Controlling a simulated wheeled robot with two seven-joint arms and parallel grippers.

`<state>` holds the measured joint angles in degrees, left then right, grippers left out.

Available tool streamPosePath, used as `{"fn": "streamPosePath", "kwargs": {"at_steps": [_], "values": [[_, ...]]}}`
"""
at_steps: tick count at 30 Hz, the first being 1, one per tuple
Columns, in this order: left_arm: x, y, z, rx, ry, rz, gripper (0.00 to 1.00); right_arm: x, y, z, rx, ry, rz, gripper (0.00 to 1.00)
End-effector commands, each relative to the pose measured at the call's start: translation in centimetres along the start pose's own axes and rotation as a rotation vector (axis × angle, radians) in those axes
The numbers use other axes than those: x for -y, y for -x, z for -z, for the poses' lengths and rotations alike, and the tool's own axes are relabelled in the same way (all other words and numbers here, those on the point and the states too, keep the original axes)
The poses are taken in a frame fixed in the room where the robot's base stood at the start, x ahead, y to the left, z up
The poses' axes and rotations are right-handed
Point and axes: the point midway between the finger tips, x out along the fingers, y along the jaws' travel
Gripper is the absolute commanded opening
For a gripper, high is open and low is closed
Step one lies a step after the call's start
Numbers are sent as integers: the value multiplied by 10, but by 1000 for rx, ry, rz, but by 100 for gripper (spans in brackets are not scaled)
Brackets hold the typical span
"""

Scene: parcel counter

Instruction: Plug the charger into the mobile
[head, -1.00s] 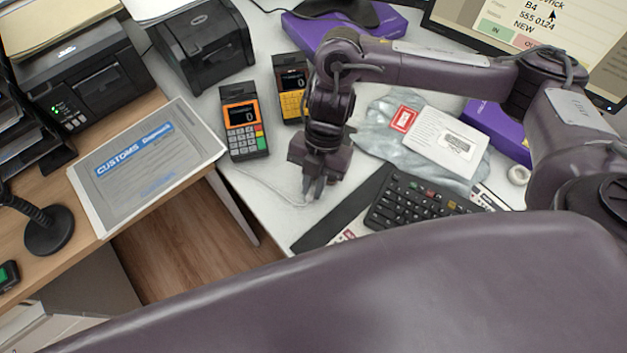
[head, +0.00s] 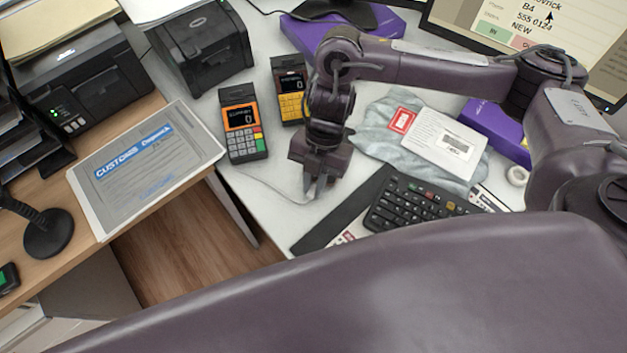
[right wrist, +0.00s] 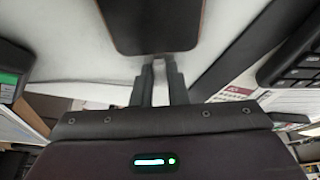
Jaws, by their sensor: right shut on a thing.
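My right gripper (head: 315,187) is low over the white counter, its fingers close together. A thin pale cable (head: 262,190) runs across the counter to its fingertips, and the gripper is shut on the charger end, which is mostly hidden between the fingers. In the right wrist view the fingers (right wrist: 163,80) meet just below the end of a dark slab with a thin brown edge (right wrist: 155,25), which looks like the mobile. I cannot tell whether the charger touches it. In the head view I cannot make out this slab. My left gripper is not in view.
An orange card terminal (head: 243,130) and a yellow one (head: 290,92) stand behind and left of the gripper. A keyboard (head: 415,205) and a grey mailing bag (head: 375,130) lie to the right. A customs folder (head: 150,190) lies on the wooden desk at left.

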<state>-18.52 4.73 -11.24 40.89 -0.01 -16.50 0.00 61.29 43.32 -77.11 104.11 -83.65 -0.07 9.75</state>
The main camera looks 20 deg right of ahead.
Motion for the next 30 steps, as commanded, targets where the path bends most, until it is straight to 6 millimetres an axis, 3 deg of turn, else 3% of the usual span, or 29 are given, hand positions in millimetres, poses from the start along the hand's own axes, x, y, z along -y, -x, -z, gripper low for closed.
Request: {"fn": "streamPosePath", "kwargs": {"at_steps": [17,18,23,30], "values": [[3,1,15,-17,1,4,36,0,3,-7,0,0,0,1],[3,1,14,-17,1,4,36,0,3,-6,-1,0,0,19],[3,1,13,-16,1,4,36,0,2,-6,0,0,0,39],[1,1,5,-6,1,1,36,0,2,-6,0,0,0,39]]}}
